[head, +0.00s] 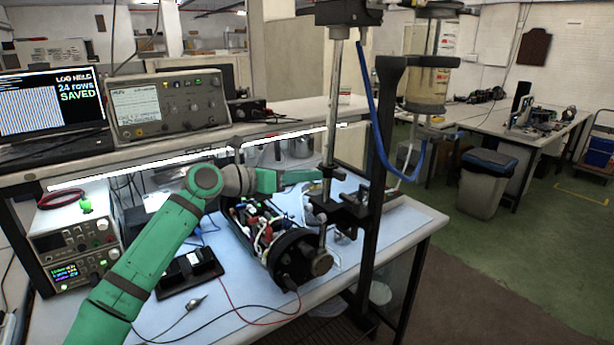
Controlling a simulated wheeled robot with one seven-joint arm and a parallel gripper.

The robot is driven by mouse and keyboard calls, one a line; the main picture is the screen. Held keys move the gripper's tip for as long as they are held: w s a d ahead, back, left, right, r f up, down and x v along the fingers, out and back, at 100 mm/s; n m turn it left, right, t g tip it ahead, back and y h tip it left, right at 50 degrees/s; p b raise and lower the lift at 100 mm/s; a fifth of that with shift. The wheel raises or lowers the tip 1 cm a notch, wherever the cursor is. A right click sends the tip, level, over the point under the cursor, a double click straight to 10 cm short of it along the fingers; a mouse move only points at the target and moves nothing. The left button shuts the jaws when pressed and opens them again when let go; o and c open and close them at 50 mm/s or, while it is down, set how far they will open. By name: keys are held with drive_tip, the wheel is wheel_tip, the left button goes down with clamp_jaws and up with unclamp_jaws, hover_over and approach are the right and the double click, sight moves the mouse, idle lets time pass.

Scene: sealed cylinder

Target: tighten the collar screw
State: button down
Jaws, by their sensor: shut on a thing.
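A vertical steel post (333,105) stands at the bench's right end. A small dark collar (328,172) sits around it, just above a black clamp bracket (342,212). My green gripper (316,176) reaches in from the left, roughly level, with its tips at the collar's left side. It is shut on the collar screw, which is too small and too covered by the fingers to make out. The black sealed cylinder (296,255) lies tilted on the bench below, its wired inner frame (258,222) showing at the left.
A black upright (378,190) and a blue hose (372,110) stand close right of the post. A power supply (75,235), a black device (190,270) and loose leads (235,312) lie left on the blue mat (415,218). A shelf edge (200,158) runs behind my arm.

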drive_tip(key=shift+s+a+m, duration=0.1)
drive_tip(key=shift+a+m, duration=0.15)
drive_tip(key=shift+m, duration=0.25)
drive_tip(key=c, duration=1.5)
unclamp_jaws()
drive_tip(key=shift+c, duration=0.2)
drive_tip(key=shift+d, duration=0.1)
drive_tip(key=v, duration=1.1)
